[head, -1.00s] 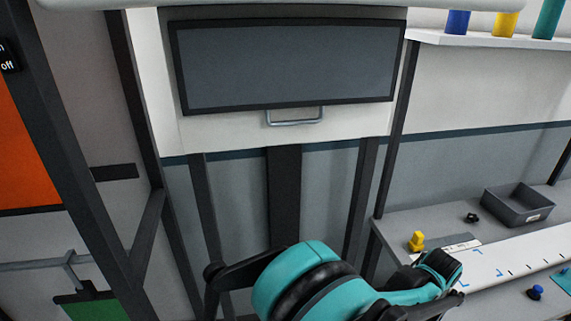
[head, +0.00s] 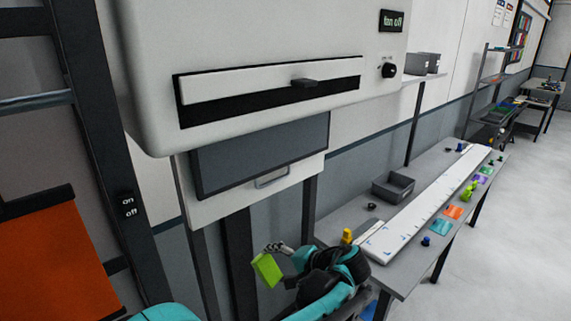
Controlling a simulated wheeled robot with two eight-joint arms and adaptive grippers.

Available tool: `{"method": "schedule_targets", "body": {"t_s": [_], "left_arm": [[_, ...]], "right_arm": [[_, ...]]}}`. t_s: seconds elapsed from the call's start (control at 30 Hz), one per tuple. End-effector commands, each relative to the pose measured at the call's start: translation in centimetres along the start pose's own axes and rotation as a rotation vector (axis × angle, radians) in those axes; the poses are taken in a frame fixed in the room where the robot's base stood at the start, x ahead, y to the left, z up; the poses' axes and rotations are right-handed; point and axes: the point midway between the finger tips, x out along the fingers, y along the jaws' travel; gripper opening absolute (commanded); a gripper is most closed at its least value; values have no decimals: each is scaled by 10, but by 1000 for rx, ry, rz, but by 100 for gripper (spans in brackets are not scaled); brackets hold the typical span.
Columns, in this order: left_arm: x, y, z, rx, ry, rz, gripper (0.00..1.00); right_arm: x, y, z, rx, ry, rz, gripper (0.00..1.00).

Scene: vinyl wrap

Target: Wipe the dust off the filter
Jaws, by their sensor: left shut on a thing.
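A white cabinet (head: 150,60) fills the upper left. A white panel with a dark handle (head: 304,83) sits in a black slot on its front. Below it, a dark grey framed panel (head: 265,150) sits on a white front with a metal handle (head: 272,179). I cannot tell for sure which part is the filter, and no dust is clear at this size. My left gripper (head: 276,252) is shut on a lime-green flat piece (head: 266,270), held low, below the metal handle and apart from the cabinet. My right gripper is not in view.
A dark post (head: 90,120) stands left. The right floor is clear.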

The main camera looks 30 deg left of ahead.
Motion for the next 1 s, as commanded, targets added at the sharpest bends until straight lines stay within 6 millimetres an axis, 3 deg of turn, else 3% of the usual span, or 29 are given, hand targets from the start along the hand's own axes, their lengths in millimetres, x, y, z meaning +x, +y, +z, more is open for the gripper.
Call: {"method": "schedule_targets", "body": {"t_s": [0.03,0.2,0.4,0.5,0.67,1.0], "left_arm": [[-23,-36,-6,10,22,-84,54],[-78,-123,-23,31,91,-340,54],[-139,-195,-39,42,157,-518,54],[-158,-215,-43,44,176,-563,54],[-171,-228,-47,46,190,-594,54],[-147,-244,-52,45,188,-596,54]], "right_arm": [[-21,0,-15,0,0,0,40],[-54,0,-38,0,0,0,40],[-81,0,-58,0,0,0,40],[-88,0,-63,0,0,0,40],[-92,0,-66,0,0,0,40],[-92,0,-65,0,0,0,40]]}}
